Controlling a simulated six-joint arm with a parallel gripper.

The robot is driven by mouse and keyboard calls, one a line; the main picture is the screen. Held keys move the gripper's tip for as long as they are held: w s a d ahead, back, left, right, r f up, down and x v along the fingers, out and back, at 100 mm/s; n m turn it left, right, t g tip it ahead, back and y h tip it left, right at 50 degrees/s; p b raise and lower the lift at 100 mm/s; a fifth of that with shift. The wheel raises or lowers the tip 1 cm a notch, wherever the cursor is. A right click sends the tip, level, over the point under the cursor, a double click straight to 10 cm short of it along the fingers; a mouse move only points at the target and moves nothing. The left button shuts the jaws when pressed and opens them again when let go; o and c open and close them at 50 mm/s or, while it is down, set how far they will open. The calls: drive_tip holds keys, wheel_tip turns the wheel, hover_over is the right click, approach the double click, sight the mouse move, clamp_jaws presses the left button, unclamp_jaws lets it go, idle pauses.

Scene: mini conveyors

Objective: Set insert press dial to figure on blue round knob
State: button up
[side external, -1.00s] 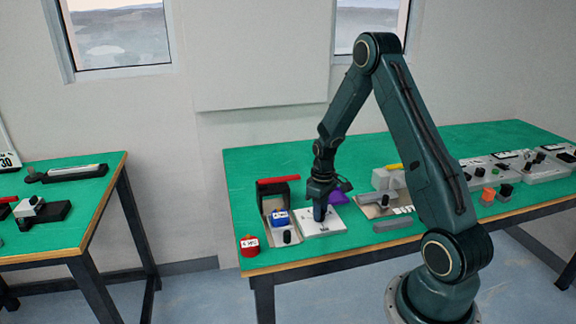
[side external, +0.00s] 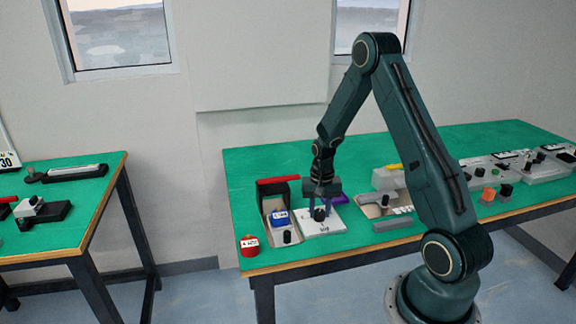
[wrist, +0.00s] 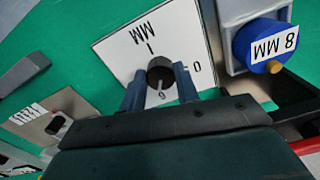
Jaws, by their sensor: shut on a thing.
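The white dial plate (side external: 335,222) lies flat on the green bench. In the wrist view the dial plate (wrist: 115,55) carries the letters MM and a few figures around a dark knob (wrist: 158,66). A pale pointer line on the knob seems to face the figure nearest my gripper, which I cannot read surely. My gripper (wrist: 161,88) has one finger on each side of this knob and is shut on it; it also shows in the side view (side external: 321,206). The blue round knob (wrist: 250,38) beside the plate bears a white label reading 8 MM.
A red round knob (side external: 250,247) with a label stands at the bench's front left corner. A red-handled black device (side external: 277,192) is left of the plate. A purple piece (side external: 340,198) and a grey bar (side external: 393,224) lie to the right.

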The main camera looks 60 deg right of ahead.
sight(319, 212)
drive_tip(key=m, duration=0.3)
drive_tip(key=shift+m, duration=0.4)
drive_tip(key=shift+w+m, duration=0.1)
drive_tip(key=shift+m, duration=1.8)
drive_tip(key=o, duration=1)
drive_tip(key=shift+r, duration=0.15)
wheel_tip(319, 212, up, 14)
drive_tip(key=shift+f, duration=0.2)
drive_tip(key=shift+a, duration=0.1)
